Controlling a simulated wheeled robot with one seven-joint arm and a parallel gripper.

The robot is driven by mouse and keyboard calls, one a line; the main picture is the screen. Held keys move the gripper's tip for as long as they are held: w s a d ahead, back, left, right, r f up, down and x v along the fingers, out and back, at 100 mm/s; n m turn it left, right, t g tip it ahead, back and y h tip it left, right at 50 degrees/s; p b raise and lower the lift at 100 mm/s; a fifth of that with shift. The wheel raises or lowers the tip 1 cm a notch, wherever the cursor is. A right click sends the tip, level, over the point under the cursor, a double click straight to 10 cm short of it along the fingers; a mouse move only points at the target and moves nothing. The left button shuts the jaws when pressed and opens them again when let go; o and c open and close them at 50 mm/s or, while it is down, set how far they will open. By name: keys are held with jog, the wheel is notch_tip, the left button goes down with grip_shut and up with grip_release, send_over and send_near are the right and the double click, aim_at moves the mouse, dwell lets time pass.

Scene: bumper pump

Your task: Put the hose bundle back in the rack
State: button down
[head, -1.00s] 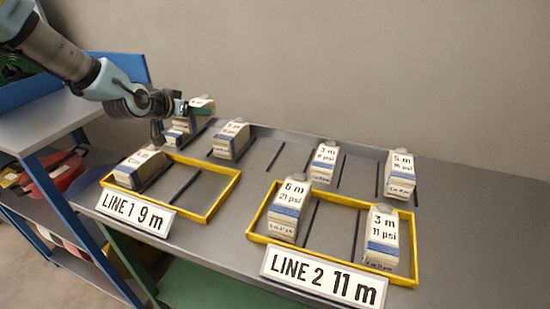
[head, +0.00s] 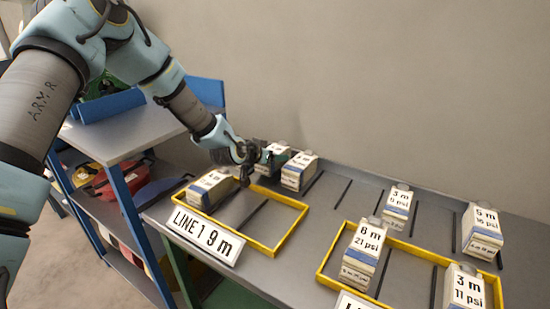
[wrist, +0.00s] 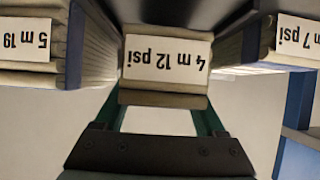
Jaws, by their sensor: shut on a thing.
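My gripper (head: 268,157) is at the back left of the grey table, behind the yellow LINE 1 frame (head: 289,236). In the wrist view its green fingers (wrist: 165,120) are shut on a folded hose bundle (wrist: 167,98) with an upside-down label reading 4 m 12 psi. In the head view this cream bundle (head: 279,149) is partly hidden by the gripper. I cannot tell whether it touches the table. Another bundle (head: 299,172) stands close to its right, and one (head: 211,189) sits in the left of the LINE 1 frame, whose right slot is empty.
The yellow LINE 2 frame (head: 324,273) holds a 6 m 21 psi bundle (head: 362,252) and a 3 m 11 psi bundle (head: 464,288). Two more bundles (head: 398,206) (head: 482,230) stand behind it. Dark strips divide the table. A blue-posted shelf (head: 128,205) stands at left.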

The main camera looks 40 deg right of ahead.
jog(key=shift+f, duration=0.7)
jog(key=shift+f, duration=0.15)
grip_release()
jog(key=shift+r, duration=0.2)
jog(key=b+v, duration=0.3)
jog(key=v, duration=0.9)
jog(key=shift+f, duration=0.1)
